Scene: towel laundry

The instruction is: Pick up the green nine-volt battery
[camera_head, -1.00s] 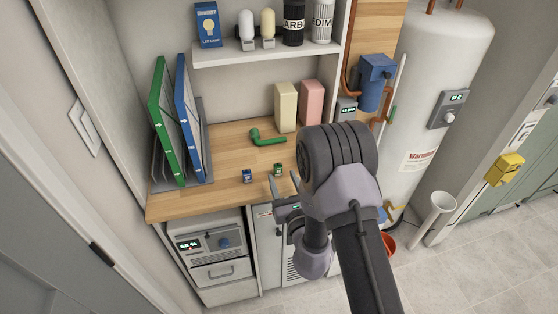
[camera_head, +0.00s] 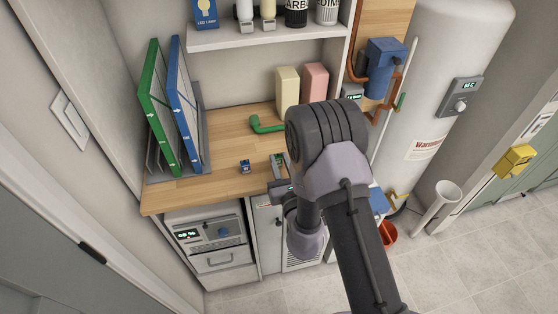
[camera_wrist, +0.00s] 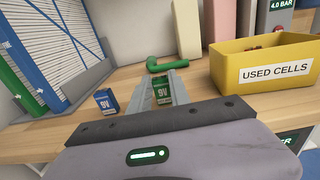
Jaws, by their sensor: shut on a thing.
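The green nine-volt battery (camera_wrist: 163,91) stands upright between the fingertips of my gripper (camera_wrist: 160,90) in the wrist view, with "9V" on its face. My gripper is shut on it, at the counter. In the head view the battery (camera_head: 280,160) is partly hidden by my fingers, and my gripper (camera_head: 279,165) reaches over the front part of the wooden counter. A blue nine-volt battery (camera_wrist: 106,102) stands apart to the left, and it also shows in the head view (camera_head: 245,166).
A yellow box labelled "USED CELLS" (camera_wrist: 265,74) stands right of my gripper. A green pipe elbow (camera_head: 267,126) lies behind the battery. Green (camera_head: 157,110) and blue (camera_head: 186,110) framed filters stand at left. Cream (camera_head: 287,92) and pink (camera_head: 315,84) blocks stand at the back.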

